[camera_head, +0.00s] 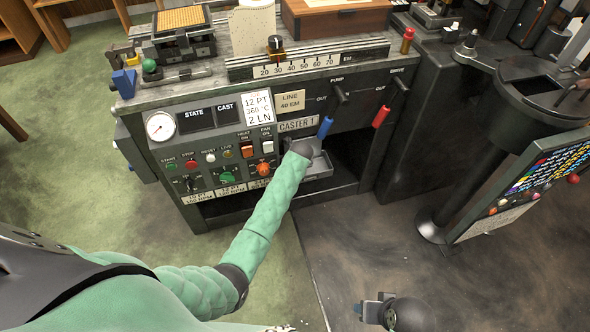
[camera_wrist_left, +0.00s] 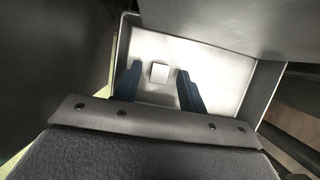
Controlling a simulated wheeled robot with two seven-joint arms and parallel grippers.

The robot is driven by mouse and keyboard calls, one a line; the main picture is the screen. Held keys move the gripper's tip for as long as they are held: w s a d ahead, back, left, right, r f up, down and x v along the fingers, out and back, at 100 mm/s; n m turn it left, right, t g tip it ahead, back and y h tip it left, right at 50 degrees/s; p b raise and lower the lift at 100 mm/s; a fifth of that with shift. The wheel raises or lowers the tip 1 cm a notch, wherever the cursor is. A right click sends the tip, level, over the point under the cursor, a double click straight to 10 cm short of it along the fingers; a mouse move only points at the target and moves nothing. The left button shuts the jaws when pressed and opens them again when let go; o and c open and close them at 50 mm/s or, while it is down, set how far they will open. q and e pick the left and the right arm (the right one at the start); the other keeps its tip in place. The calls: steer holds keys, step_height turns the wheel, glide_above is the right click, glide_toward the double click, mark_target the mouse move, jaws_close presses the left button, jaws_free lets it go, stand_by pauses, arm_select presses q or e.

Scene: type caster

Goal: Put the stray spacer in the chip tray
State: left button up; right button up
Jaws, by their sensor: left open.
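In the left wrist view, a small pale square block (camera_wrist_left: 159,73), which looks like the spacer, shows against the floor of a light metal tray (camera_wrist_left: 215,65). I cannot tell whether it touches the floor. My left gripper (camera_wrist_left: 159,70) is open, with one dark blue finger on each side of the block and gaps between. In the head view the tray (camera_head: 321,165) sits low at the caster's front; my left wrist hides the gripper and the block there. My right gripper (camera_head: 366,308) is at the bottom edge, apart from the machine, its jaw state unclear.
The caster's control panel (camera_head: 220,150) stands left of my left forearm. A blue-handled lever (camera_head: 325,127) hangs close to my left wrist, and a red-handled lever (camera_head: 381,116) is further right. A dark panel borders the tray in the wrist view.

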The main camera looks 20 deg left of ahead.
arm_select(q)
steer(key=v, duration=1.1)
steer(key=s+d+f+n+h, duration=0.1)
steer(key=s+d+n, duration=0.35)
steer(key=s, duration=0.75)
steer(key=s+d+f+n+h, duration=0.1)
steer(key=s+d+n, duration=0.1)
steer(key=s+n, duration=0.75)
steer(key=s+d+r+n+h, duration=0.1)
steer(key=s+r+n, duration=0.1)
steer(key=s+n, duration=0.2)
steer(key=s+d+r+n+h, duration=0.1)
steer(key=s+d+r+n, duration=0.1)
steer(key=s, duration=0.9)
steer(key=s+d+r+n+h, duration=0.1)
steer(key=s+r+n, duration=0.3)
steer(key=s+n, duration=0.2)
steer(key=shift+s+d+n+g, duration=0.2)
steer(key=shift+s+n+g, duration=0.15)
steer(key=shift+s, duration=0.75)
steer(key=shift+r, duration=0.1)
